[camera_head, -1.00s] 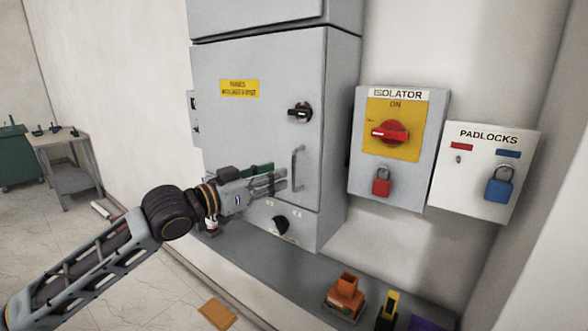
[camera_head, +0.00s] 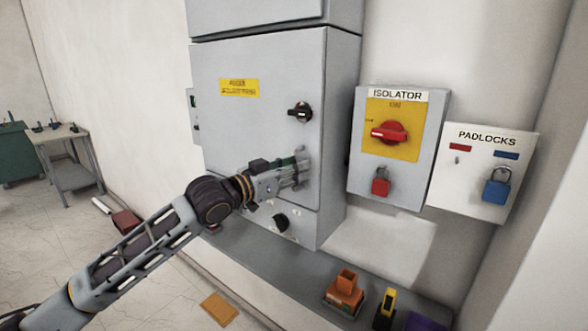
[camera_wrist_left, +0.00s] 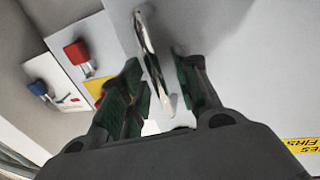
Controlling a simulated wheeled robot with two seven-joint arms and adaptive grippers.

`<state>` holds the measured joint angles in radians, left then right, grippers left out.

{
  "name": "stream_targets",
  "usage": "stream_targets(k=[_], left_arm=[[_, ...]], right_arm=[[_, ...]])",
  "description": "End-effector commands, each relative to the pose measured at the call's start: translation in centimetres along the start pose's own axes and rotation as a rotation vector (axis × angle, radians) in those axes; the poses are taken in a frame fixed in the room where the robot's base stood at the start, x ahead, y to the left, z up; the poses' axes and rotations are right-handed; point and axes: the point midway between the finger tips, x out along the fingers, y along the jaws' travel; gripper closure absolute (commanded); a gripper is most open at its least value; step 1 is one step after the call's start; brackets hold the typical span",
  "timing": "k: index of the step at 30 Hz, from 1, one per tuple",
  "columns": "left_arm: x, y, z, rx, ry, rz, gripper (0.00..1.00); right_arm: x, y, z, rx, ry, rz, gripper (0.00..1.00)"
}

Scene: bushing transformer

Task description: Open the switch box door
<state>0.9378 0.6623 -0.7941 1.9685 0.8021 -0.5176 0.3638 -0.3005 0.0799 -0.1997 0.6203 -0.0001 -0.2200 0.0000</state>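The grey switch box door (camera_head: 255,130) is shut flat against its box, with a yellow label and a black rotary knob (camera_head: 300,112) on it. A metal bar handle (camera_head: 303,153) stands upright near the door's right edge. My left gripper (camera_head: 298,171) is at this handle and partly covers it. In the left wrist view, the handle (camera_wrist_left: 147,42) runs between the two green-padded fingers of the left gripper (camera_wrist_left: 162,88). The fingers are apart, with visible gaps beside the handle. My right gripper is not in view.
An isolator box (camera_head: 398,150) with a red switch and red padlock is right of the door. A padlocks panel (camera_head: 485,170) with a blue padlock is beyond it. A grey ledge (camera_head: 300,272) below carries an orange object (camera_head: 345,292) and others. A table (camera_head: 65,165) stands far left.

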Motion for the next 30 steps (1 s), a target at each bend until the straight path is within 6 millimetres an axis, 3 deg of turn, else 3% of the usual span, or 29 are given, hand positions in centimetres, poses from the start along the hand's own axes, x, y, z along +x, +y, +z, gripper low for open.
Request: stream_targets(k=[9, 17, 30], left_arm=[[0.12, 0.00, 0.02, 0.000, 0.000, 0.000, 0.68], [0.10, 0.00, 0.01, 0.000, 0.000, 0.000, 1.00], [0.02, 0.00, 0.01, 0.000, 0.000, 0.001, 1.00]], right_arm=[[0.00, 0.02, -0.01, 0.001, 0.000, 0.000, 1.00], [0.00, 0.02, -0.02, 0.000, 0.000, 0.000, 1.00], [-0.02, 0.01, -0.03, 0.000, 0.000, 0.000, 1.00]])
